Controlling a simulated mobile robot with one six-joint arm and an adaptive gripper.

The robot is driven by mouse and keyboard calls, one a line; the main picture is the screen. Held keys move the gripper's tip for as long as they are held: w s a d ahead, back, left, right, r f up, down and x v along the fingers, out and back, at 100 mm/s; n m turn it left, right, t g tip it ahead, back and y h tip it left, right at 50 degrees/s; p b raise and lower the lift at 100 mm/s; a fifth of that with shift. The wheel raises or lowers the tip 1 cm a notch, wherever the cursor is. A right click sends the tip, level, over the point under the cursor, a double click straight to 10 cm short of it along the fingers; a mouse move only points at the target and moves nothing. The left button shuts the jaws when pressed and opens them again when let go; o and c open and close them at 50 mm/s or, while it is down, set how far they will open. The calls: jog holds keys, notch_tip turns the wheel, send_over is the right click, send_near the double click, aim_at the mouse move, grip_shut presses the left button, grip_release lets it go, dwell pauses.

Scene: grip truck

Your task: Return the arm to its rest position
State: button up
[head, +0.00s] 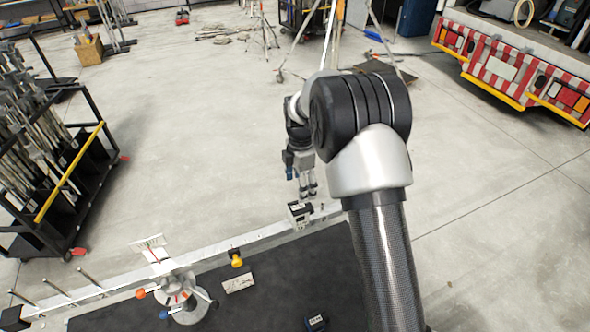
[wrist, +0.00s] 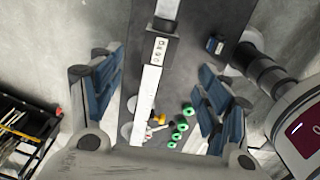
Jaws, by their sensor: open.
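My arm reaches out over the dark bench (head: 290,265) in the head view, bent at its large black joint. My gripper (head: 308,192) points down near the bench's far edge, close to a small black-and-white box (head: 300,214); whether it touches the box cannot be told. In the wrist view my gripper (wrist: 160,88) has its blue-padded fingers spread wide, with nothing held between them. Below and between them run the pale rail (wrist: 145,92) and the box with a light panel (wrist: 160,48).
Green round pieces (wrist: 180,127) show in the wrist view. A black rack (head: 75,185) stands left.

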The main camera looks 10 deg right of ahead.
jog(key=s+r+m+t+b, duration=0.2)
jog(key=s+r+m+b, duration=0.8)
jog(key=s, duration=0.5)
jog(key=s+f+m+t+b, duration=0.1)
jog(key=s+m+b, duration=0.1)
jog(key=s, duration=0.4)
jog(key=s+f+m+b, duration=0.2)
jog(key=s+m, duration=0.2)
jog(key=s, duration=0.3)
jog(key=s+f+m+t+b, duration=0.1)
jog(key=s+m+b, duration=0.1)
jog(key=s+m, duration=0.2)
jog(key=s, duration=0.3)
jog(key=shift+a+f+t, duration=0.2)
jog(key=shift+f+t, duration=0.1)
